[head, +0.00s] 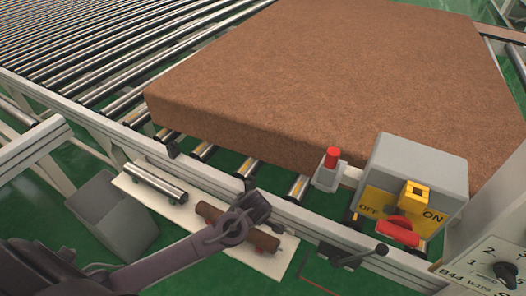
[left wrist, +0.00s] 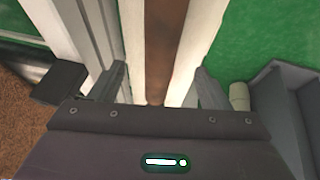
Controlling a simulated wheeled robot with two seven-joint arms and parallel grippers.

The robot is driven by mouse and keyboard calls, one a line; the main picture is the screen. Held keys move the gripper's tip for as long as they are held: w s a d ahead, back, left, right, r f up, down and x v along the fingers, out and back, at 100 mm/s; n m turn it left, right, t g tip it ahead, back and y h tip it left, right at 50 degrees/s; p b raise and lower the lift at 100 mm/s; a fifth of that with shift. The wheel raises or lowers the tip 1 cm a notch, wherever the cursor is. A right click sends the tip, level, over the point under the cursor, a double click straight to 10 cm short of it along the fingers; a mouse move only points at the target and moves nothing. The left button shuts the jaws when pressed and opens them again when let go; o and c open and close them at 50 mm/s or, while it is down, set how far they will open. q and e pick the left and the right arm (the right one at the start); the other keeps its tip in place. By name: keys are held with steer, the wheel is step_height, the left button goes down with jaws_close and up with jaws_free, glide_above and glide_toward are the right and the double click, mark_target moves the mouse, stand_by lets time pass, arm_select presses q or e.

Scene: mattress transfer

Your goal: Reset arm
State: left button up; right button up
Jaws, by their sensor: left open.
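My left arm comes in from the lower left in the head view. Its gripper (head: 256,208) is over the brown roller (head: 238,228) on a white shelf beside the conveyor. In the left wrist view the gripper (left wrist: 158,92) is open, with one finger on each side of the brown roller (left wrist: 164,45). I cannot tell whether the fingers touch it. A large brown mattress (head: 320,70) lies flat on the conveyor rollers. My right gripper is not in view.
A steel roller (head: 155,182) lies on the white shelf (head: 130,191). A grey bin (head: 110,215) stands left of it. A grey switch box (head: 420,165) with a red knob and a red button (head: 332,157) are on the conveyor frame at right. Green floor shows below.

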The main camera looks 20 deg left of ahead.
arm_select(q)
steer(key=s+d+r+m+h, duration=0.3)
steer(key=s+d+r+m, duration=0.3)
steer(key=m, duration=0.4)
steer(key=s+r+m+t+h, duration=0.1)
steer(key=s+r+m+h, duration=0.1)
steer(key=s+r+m, duration=0.6)
step_height(320, 180, down, 33)
steer(key=s+m+g, duration=0.1)
steer(key=m, duration=0.1)
steer(key=s+a+f, duration=0.1)
steer(key=s+f, duration=0.7)
steer(key=s, duration=0.1)
steer(key=s+a+f+g, duration=0.1)
steer(key=s+a+f, duration=0.1)
steer(key=s+f, duration=0.7)
steer(key=shift+s+a+f+g+y, duration=0.25)
steer(key=shift+s+g+y, duration=0.05)
steer(key=shift+s, duration=0.3)
